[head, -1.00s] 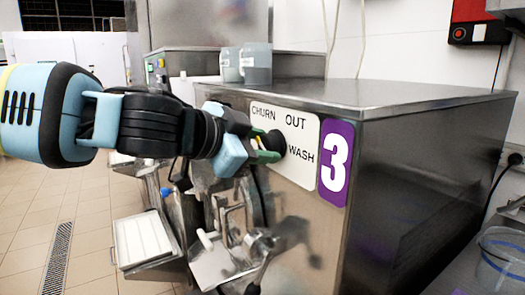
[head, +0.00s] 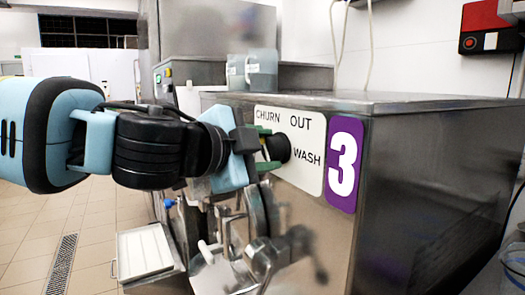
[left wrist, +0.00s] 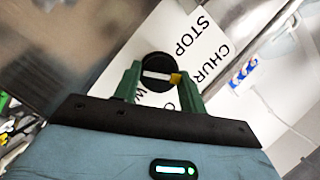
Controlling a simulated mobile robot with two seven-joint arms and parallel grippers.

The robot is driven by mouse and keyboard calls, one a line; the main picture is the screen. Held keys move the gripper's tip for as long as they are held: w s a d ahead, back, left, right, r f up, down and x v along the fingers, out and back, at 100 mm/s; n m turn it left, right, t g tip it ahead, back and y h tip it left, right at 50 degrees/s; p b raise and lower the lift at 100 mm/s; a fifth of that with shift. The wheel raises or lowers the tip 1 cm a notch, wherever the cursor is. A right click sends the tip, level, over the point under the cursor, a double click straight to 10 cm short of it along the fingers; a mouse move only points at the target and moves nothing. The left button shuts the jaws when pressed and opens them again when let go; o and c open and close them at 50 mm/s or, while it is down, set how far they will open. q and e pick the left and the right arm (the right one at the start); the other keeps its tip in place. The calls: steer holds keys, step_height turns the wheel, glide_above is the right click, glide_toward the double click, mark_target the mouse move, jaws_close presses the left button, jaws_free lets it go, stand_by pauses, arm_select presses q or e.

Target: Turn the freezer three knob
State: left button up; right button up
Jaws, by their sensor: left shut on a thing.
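Freezer three is the steel machine (head: 430,190) with the purple "3" plate (head: 343,165) on its front. Its black round knob (head: 279,147) sits on a white panel (head: 311,183) marked CHURN, OUT and WASH. My left gripper (head: 270,148) has its green fingers on either side of the knob and is shut on it. In the left wrist view the knob (left wrist: 157,70) shows between the two fingers, with a white bar across its face and STOP and CHURN lettering beside it. The fingers hide part of the panel. My right gripper is not in view.
Two translucent jugs (head: 262,69) stand behind the machine's top. A metal spout and handle assembly (head: 270,250) juts out below the panel. A white tray (head: 144,250) is at lower left. A clear container (head: 513,262) is at lower right.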

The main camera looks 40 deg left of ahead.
mark_target(268, 147)
arm_select(q)
steer(key=shift+r, duration=0.1)
steer(key=o, duration=0.9)
steer(key=shift+w, duration=0.3)
steer(key=shift+o, duration=0.2)
steer(key=shift+s+r, duration=0.1)
steer(key=shift+s, duration=0.6)
steer(key=s, duration=0.2)
steer(key=s+r+p, duration=0.1)
steer(key=s, duration=0.1)
steer(key=shift+a, duration=0.1)
steer(key=s+b, duration=0.2)
steer(key=shift+s+a+b, duration=0.1)
steer(key=shift+s+b, duration=0.05)
steer(key=shift+b, duration=0.2)
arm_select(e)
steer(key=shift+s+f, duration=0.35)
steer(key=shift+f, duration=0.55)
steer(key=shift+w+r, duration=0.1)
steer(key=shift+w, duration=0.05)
